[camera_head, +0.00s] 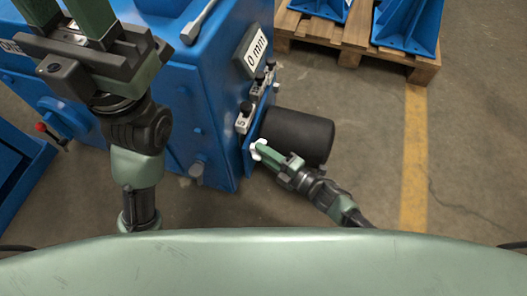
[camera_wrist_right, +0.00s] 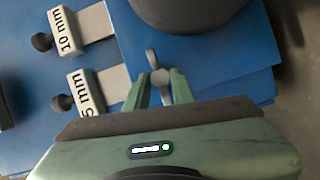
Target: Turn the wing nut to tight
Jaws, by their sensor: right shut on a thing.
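The wing nut (camera_wrist_right: 158,76) is a small silver part with two wings on the blue face of the machine, below the dark motor cylinder. In the wrist view one wing points up and the other points down between my fingers. My right gripper (camera_wrist_right: 160,88) is shut on the wing nut, with one green finger on each side. In the head view the right gripper (camera_head: 266,151) reaches the machine's side, and the nut (camera_head: 256,149) shows as a pale bit at its tips. My left gripper (camera_head: 68,12) is at the upper left, open and empty, its fingertips cut off by the frame.
The blue machine (camera_head: 205,95) carries a "0 mm" plate (camera_head: 257,47). Tabs marked 10 mm (camera_wrist_right: 66,30) and 5 mm (camera_wrist_right: 84,92) sit left of the nut. The black motor (camera_head: 298,133) is close to my right gripper. A pallet (camera_head: 350,38) stands behind; the floor at right is clear.

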